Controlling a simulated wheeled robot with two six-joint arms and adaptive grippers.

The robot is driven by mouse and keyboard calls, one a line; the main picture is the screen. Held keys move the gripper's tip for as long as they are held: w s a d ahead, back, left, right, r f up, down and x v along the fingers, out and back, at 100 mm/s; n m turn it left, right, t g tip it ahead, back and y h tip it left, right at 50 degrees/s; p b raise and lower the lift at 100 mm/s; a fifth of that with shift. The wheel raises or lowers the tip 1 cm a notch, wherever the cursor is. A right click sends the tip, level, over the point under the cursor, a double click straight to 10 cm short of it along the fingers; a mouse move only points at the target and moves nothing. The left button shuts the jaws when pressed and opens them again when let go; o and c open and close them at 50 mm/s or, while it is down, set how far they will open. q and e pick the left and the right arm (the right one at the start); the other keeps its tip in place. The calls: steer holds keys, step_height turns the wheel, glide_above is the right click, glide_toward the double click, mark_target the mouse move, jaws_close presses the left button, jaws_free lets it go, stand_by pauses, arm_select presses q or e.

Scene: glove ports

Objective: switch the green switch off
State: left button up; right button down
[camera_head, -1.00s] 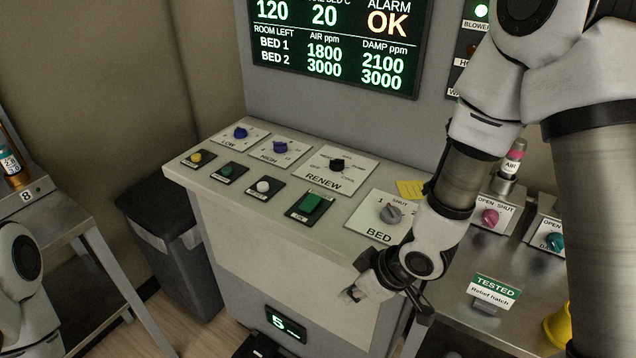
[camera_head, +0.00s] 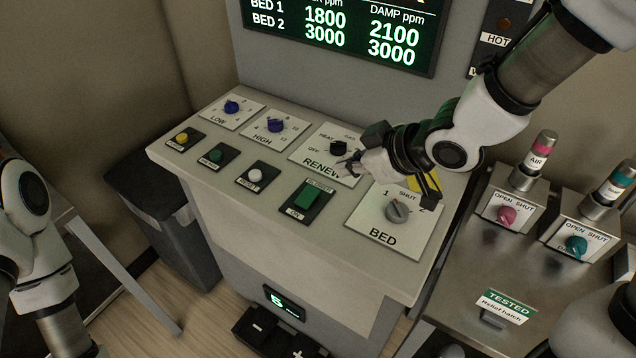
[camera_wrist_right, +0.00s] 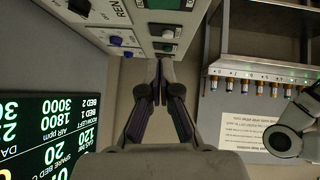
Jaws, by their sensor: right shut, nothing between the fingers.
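The green switch (camera_head: 308,198) is a rectangular rocker on a dark plate with an ON label at its near end, on the sloping console top. Which end is pressed in is not clear. Part of its plate seems to show at the top edge of the right wrist view (camera_wrist_right: 166,4). My right gripper (camera_head: 347,168) is shut and empty, above the RENEW plate, up and to the right of the switch and apart from it. Its closed fingers also show in the right wrist view (camera_wrist_right: 160,72). My left arm is at the left edge; its gripper is out of view.
The RENEW knob (camera_head: 339,148) is beside my right gripper, and the BED knob (camera_head: 397,210) is to the right. A white button (camera_head: 256,174) sits left of the switch. A display (camera_head: 340,30) stands behind. A steel bench (camera_head: 450,290) is at right.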

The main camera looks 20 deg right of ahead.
mark_target(316, 194)
steer(key=x, duration=1)
steer(key=shift+w+d+f+p, duration=0.15)
steer(key=shift+w+p, duration=0.15)
steer(key=shift+w, duration=0.15)
steer(key=f, duration=0.4)
steer(key=shift+w+d, duration=0.2)
steer(key=shift+w, duration=0.2)
steer(key=shift+f, duration=0.1)
arm_select(q)
steer(key=shift+w+d+r, duration=0.1)
steer(key=shift+w+r, duration=0.05)
steer(key=shift+w, duration=0.25)
arm_select(e)
steer(key=shift+s, duration=0.1)
